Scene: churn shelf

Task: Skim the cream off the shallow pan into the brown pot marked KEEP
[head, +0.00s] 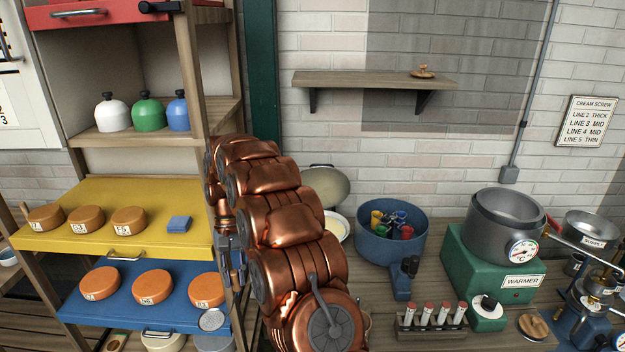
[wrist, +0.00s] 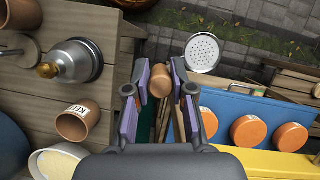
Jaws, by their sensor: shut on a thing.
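My gripper (wrist: 160,85) is shut on the brown handle (wrist: 160,80) of what looks like a skimmer, held between its purple pads. The skimmer's pale perforated disc (wrist: 202,52) shows just beyond the fingertips, and also by the blue shelf in the head view (head: 211,320). A brown pot (wrist: 68,128) with a white label stands at the left in the wrist view; the label begins with K, the rest is hard to read. Below it is a white-rimmed pan (wrist: 38,168) with pale yellow content. A similar pale pan (head: 345,237) is partly hidden behind my arm in the head view.
A metal bell-shaped vessel (wrist: 78,62) and another brown pot (wrist: 20,14) stand on the wooden bench. The blue shelf (wrist: 245,105) with orange rounds is on the right. A blue tub (head: 372,240), a green warmer (head: 480,262) and a tube rack (head: 425,328) fill the bench right of my arm.

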